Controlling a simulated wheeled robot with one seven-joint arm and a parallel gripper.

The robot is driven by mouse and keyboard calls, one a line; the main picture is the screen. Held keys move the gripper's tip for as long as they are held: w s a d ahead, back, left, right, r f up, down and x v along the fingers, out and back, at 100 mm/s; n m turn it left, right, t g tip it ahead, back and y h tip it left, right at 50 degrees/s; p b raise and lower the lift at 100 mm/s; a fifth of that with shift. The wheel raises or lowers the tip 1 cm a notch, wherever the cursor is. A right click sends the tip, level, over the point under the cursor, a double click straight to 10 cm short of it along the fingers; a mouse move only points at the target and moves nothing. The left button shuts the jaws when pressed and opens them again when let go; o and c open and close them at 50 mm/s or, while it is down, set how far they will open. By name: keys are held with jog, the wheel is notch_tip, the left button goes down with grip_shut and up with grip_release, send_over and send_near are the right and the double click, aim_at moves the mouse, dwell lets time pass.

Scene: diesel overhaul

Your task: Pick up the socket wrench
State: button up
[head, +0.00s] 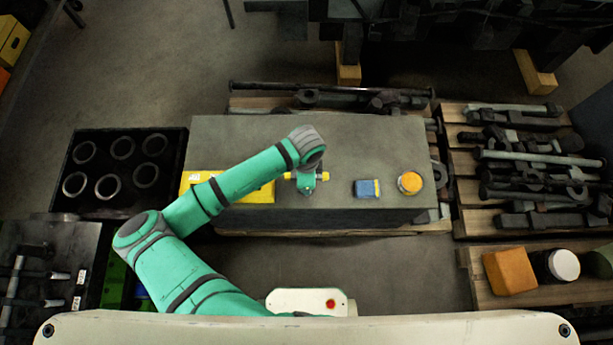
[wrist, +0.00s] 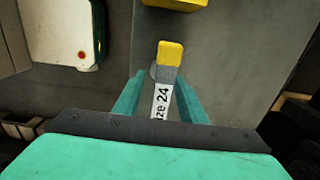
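The socket wrench appears to be the bar with a yellow end and a white label reading "ize 24" (wrist: 163,98) in the wrist view. In the wrist view my gripper (wrist: 161,80) is open, with one teal finger on each side of the bar. Gaps show between the fingers and the bar. The rest of the bar is hidden behind my gripper body. I cannot tell the exact height of the fingertips.
A yellow case (head: 258,194) lies left of my gripper, partly under my arm. A blue box (head: 366,189) and a round orange-yellow tin (head: 410,182) stand to the right. A black crate of rings (head: 124,196) stands left of the bench. Pallets of metal parts (head: 540,158) lie right.

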grip_shut()
jog(key=shift+r, duration=0.1)
